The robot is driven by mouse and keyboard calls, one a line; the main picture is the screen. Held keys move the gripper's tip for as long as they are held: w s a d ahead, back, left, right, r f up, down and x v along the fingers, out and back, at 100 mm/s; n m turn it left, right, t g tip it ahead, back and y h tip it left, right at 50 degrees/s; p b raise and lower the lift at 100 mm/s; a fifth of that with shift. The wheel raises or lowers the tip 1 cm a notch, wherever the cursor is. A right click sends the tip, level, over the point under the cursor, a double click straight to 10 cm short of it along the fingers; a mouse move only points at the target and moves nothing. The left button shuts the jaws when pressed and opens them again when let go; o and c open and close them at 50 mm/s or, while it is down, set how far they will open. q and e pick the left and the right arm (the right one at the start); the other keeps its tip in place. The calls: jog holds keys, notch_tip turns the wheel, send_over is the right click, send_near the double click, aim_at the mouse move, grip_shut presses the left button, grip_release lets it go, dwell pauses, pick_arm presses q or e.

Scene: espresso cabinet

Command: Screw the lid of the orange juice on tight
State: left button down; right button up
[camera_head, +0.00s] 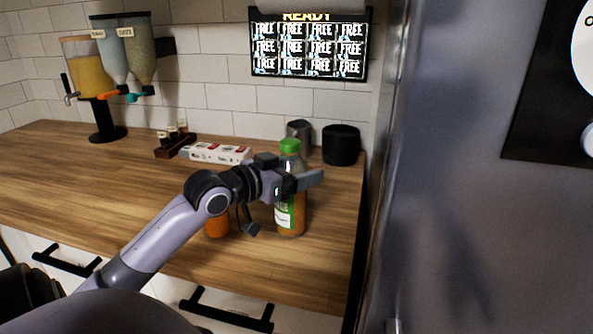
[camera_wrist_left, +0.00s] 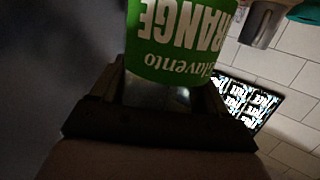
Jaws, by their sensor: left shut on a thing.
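The orange juice bottle (camera_head: 291,220) stands upright on the wooden counter, with orange contents and a green and white label. Its green lid (camera_head: 290,146) sits on top; I cannot tell how tight it is. My left gripper (camera_head: 298,183) is shut around the upper body of the bottle, below the lid. In the left wrist view the bottle's green label (camera_wrist_left: 180,40) shows large and upside down between the fingers; the lid does not show there. My right gripper is not in view.
An orange item (camera_head: 216,225) stands partly hidden behind my left arm. A white carton (camera_head: 215,153), a metal cup (camera_head: 299,131) and a black canister (camera_head: 341,145) stand behind. Dispensers (camera_head: 115,65) are at the back left. A grey panel (camera_head: 470,190) bounds the right. The left counter is mostly clear.

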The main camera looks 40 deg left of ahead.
pick_arm(q)
grip_release()
jog(key=shift+r, duration=0.15)
jog(key=shift+s, duration=0.3)
jog(key=s+a+r+b, duration=0.1)
jog(key=s, duration=1)
jog(key=shift+r, duration=0.35)
jog(key=shift+s, duration=0.1)
